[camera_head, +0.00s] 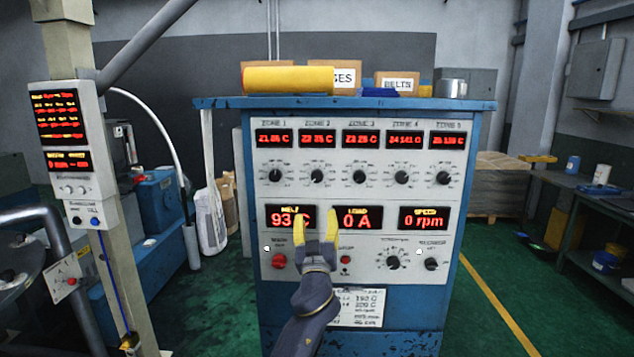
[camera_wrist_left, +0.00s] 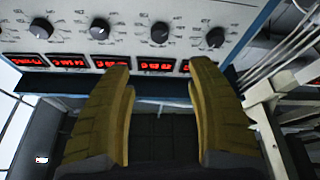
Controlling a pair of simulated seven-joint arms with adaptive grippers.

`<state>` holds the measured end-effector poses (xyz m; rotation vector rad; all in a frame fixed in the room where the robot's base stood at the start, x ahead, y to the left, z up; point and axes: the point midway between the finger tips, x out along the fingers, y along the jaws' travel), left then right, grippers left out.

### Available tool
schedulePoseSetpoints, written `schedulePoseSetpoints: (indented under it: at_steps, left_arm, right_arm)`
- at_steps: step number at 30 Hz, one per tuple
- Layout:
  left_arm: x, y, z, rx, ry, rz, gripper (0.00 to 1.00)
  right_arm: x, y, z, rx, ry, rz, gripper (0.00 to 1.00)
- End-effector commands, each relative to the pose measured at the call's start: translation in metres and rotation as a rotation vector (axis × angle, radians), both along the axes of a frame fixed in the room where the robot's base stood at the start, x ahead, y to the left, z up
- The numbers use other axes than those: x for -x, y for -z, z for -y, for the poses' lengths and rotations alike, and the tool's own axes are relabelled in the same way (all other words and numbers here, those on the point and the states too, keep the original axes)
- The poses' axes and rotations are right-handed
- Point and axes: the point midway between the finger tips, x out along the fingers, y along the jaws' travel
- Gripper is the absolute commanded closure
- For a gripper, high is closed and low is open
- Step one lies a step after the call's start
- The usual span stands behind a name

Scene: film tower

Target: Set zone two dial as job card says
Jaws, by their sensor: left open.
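The zone 2 dial (camera_head: 317,177) is a black knob on the grey control panel (camera_head: 462,210), below the red zone 2 display (camera_head: 317,139). Its exact pointer angle is too small to read. The job card (camera_head: 361,308) is a white sheet low on the cabinet. My left forearm hides its left part, and its small figures are not clearly legible. My left gripper (camera_head: 318,222) is open and empty, its yellow fingers in front of the MELF and LOAD displays, below the dial. In the left wrist view, the open fingers (camera_wrist_left: 160,70) are below several inverted dials, touching none.
Other zone dials (camera_head: 275,175) (camera_head: 360,176) flank zone 2 closely. A red button (camera_head: 279,261) and lower knobs sit below. A post with a display (camera_head: 62,131) stands left.

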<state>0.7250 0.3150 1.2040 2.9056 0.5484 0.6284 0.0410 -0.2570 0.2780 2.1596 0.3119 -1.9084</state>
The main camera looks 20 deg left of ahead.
Motion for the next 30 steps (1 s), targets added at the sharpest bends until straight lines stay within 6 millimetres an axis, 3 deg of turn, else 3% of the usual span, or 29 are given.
schedulePoseSetpoints:
  at_steps: [5, 24, 30]
  left_arm:
    - [-0.015, -0.007, -0.006, 0.003, 0.004, 0.003, 0.43]
    - [-0.111, -0.049, -0.048, 0.002, 0.003, 0.0, 0.43]
    - [-0.132, -0.058, -0.057, 0.003, 0.003, 0.001, 0.43]
  right_arm:
    - [0.0, 0.0, 0.0, 0.0, 0.0, 0.0, 0.56]
    - [0.0, 0.0, 0.0, 0.0, 0.0, 0.0, 0.56]
    - [0.0, 0.0, 0.0, 0.0, 0.0, 0.0, 0.56]
